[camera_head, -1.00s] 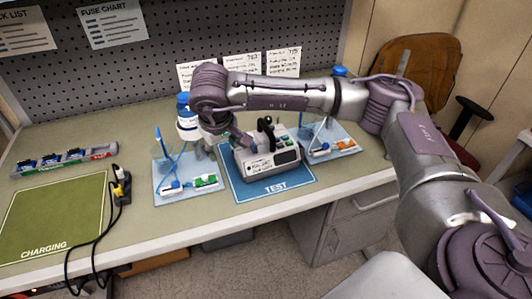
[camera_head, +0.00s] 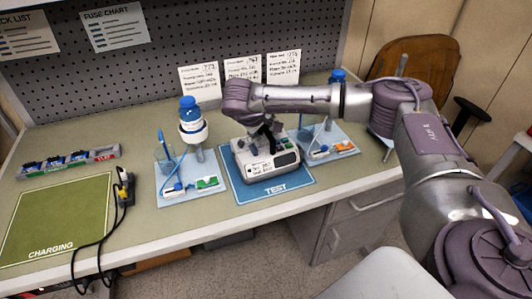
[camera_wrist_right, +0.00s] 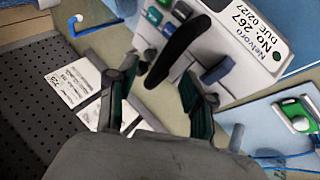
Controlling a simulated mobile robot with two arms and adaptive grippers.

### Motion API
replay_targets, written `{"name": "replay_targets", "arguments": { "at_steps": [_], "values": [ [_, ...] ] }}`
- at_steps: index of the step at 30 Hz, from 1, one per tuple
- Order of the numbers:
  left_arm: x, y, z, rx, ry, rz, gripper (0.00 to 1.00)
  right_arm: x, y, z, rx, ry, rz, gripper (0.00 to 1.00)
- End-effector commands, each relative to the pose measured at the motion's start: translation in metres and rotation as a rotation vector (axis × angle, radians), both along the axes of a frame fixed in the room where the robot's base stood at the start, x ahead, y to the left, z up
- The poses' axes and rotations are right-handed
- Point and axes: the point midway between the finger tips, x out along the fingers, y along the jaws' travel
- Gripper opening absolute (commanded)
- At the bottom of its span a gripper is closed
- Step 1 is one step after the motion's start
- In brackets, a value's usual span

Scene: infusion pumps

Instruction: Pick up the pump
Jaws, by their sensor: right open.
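The pump (camera_head: 268,165) is a white-grey box with a label on its front and a black handle on top. It stands upright on the blue TEST mat (camera_head: 284,189). My right gripper (camera_head: 265,128) is above the pump at its handle, fingers pointing down. In the right wrist view the gripper (camera_wrist_right: 158,72) is open, and the end of the black handle (camera_wrist_right: 180,45) lies between its fingertips. I cannot tell whether either finger touches it. The pump's labelled face (camera_wrist_right: 258,35) shows at the upper right there. My left gripper is not in view.
Light blue trays with blue-capped bottle stands flank the mat, one at left (camera_head: 176,198) and one at right (camera_head: 338,151). A green CHARGING mat (camera_head: 55,220), a black cable (camera_head: 98,235) and a fuse rack (camera_head: 68,163) lie at the left. A pegboard (camera_head: 180,50) rises behind.

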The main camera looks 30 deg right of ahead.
Motion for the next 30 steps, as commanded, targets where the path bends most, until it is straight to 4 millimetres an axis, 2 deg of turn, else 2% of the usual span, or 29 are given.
{"name": "replay_targets", "arguments": {
  "at_steps": [2,6,15,24,30],
  "values": [
    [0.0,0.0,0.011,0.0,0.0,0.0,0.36,0.005,-0.006,-0.007,-0.001,0.004,-0.003,0.51],
    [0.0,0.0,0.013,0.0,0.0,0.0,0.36,0.011,-0.014,-0.023,0.001,0.001,-0.002,0.51],
    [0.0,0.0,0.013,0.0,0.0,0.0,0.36,0.012,-0.016,-0.028,0.001,0.0,0.0,0.49],
    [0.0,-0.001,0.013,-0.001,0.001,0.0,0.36,0.012,-0.016,-0.027,0.001,0.0,0.0,0.0],
    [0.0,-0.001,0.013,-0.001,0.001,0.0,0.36,0.012,-0.016,-0.027,0.001,0.0,0.0,0.0]
  ]
}}
